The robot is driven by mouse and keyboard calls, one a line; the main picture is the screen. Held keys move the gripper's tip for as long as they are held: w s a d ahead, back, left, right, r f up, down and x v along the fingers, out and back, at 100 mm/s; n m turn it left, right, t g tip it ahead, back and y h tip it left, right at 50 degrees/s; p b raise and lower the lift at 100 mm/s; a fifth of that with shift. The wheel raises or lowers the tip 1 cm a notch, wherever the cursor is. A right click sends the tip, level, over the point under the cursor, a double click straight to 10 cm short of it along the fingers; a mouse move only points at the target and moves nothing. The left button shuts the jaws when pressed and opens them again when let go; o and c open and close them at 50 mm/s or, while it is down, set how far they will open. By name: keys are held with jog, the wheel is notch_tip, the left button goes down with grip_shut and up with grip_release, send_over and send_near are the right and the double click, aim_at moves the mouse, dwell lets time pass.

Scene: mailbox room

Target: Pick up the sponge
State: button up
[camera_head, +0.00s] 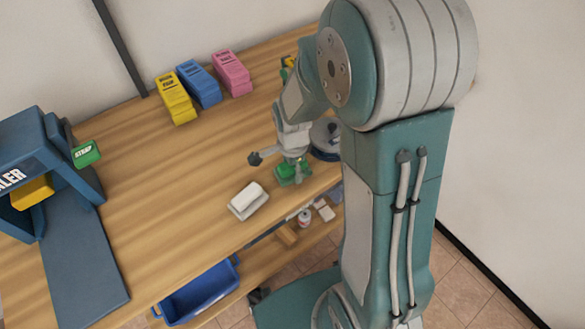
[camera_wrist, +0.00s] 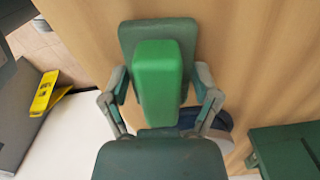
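The green block that appears to be the sponge (camera_wrist: 158,80) lies on the table in the wrist view, on a flat dark green piece. I cannot tell whether that piece is part of it. My gripper (camera_wrist: 160,82) is over it, with one finger on each side. Gaps show between the fingers and the light green block, so the gripper looks open around it. In the head view the green sponge (camera_head: 287,170) is partly hidden under my gripper (camera_head: 293,165), near the table's front edge.
A white object (camera_head: 248,201) lies left of my gripper on the wooden table (camera_head: 150,165). A dark blue round object (camera_head: 327,137) stands close on the right. Yellow (camera_head: 176,98), blue (camera_head: 199,84) and pink (camera_head: 232,73) boxes stand at the back. A blue bin (camera_head: 200,293) sits below.

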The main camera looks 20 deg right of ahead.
dwell(0.4)
jog(key=shift+r, duration=0.4)
notch_tip(320, 180, up, 3)
jog(key=shift+f, duration=0.2)
jog(key=s+r, duration=0.9)
jog(key=s, duration=0.5)
jog(key=shift+d+r, duration=0.2)
jog(key=shift+r, duration=0.05)
